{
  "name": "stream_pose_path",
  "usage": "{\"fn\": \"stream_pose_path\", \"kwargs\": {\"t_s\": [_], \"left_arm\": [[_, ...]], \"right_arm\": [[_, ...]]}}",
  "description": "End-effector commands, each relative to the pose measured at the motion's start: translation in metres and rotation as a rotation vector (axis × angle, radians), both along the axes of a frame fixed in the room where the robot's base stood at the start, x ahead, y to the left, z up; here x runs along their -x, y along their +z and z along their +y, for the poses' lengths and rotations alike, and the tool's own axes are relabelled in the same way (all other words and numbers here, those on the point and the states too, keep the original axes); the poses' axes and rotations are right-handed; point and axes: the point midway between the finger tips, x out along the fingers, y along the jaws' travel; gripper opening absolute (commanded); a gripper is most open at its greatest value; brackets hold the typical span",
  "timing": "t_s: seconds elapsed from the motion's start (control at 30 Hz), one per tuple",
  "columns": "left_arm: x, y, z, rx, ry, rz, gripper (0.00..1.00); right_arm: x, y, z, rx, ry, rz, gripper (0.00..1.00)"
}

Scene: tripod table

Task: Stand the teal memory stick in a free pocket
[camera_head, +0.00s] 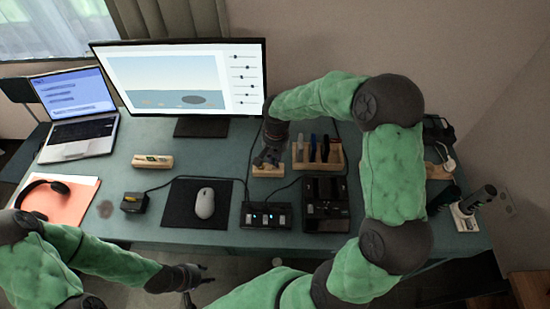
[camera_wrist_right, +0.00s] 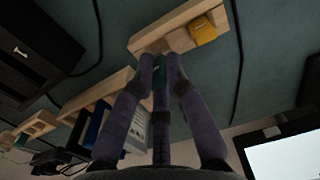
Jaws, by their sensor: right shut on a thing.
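My right gripper (camera_head: 268,160) is at a small wooden block (camera_head: 266,174) in the middle of the desk. In the right wrist view its fingers (camera_wrist_right: 163,66) are shut on the teal memory stick (camera_wrist_right: 160,84), a narrow teal strip mostly hidden between them. The fingertips are at the edge of the wooden block (camera_wrist_right: 150,42), which carries a yellow piece (camera_wrist_right: 203,31). I cannot tell whether the stick touches the block. A wooden rack (camera_head: 318,165) with several upright sticks stands just to the right. My left gripper (camera_head: 199,280) is open and empty at the desk's front edge.
A black dock (camera_head: 325,205) and a small black device (camera_head: 265,214) stand in front of the rack. A mouse (camera_head: 205,203) lies on a dark mat. The monitor (camera_head: 180,75) stands behind. Another wooden holder (camera_head: 152,161) sits left, with clear desk around it.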

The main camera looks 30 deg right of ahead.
Motion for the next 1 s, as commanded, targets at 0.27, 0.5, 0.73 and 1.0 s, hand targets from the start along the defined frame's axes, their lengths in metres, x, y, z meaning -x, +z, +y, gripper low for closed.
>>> {"fn": "stream_pose_path", "kwargs": {"t_s": [0.27, 0.5, 0.73, 1.0], "left_arm": [[0.0001, 0.0004, -0.0001, 0.000, 0.000, 0.000, 0.40], [0.0001, 0.0013, 0.0000, 0.000, 0.000, 0.000, 0.40], [0.0001, 0.0009, 0.0000, 0.000, 0.000, 0.000, 0.40], [0.0001, -0.0024, 0.0000, 0.000, 0.000, 0.000, 0.40]], "right_arm": [[-0.0001, 0.0002, -0.0001, 0.000, 0.000, 0.000, 0.00], [-0.0001, 0.0004, -0.0001, 0.000, 0.000, 0.000, 0.00], [-0.0001, -0.0001, 0.0000, 0.000, 0.000, 0.000, 0.00], [0.0000, -0.0049, 0.0000, 0.000, 0.000, 0.000, 0.00]]}}
